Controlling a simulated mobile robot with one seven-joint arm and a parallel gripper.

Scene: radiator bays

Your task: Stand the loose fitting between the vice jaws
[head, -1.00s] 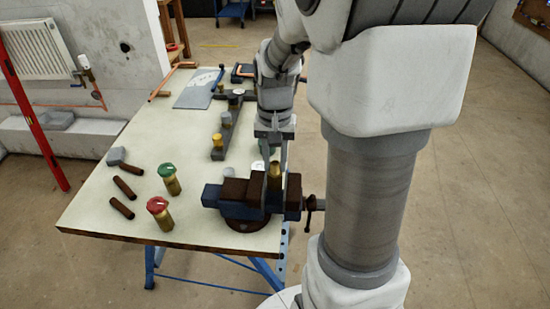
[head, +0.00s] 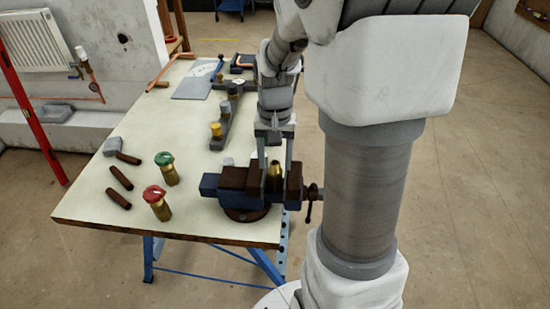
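The vice (head: 210,186), blue with dark brown jaws, is mounted at the near right corner of the workbench. A small brass fitting (head: 274,170) appears upright in the gap between the jaws; its lower part is hidden by the vice. My gripper (head: 274,162) points down over the vice. Its two fingers are spread, one left and one right of the fitting, with a visible gap around it. The fingertips are partly hidden near the jaws, so contact at the tips cannot be seen.
A hammer (head: 120,151) and brown rods (head: 120,178) lie left. A grey bar with fittings (head: 222,122) lies behind the vice. A red post (head: 32,110) stands left.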

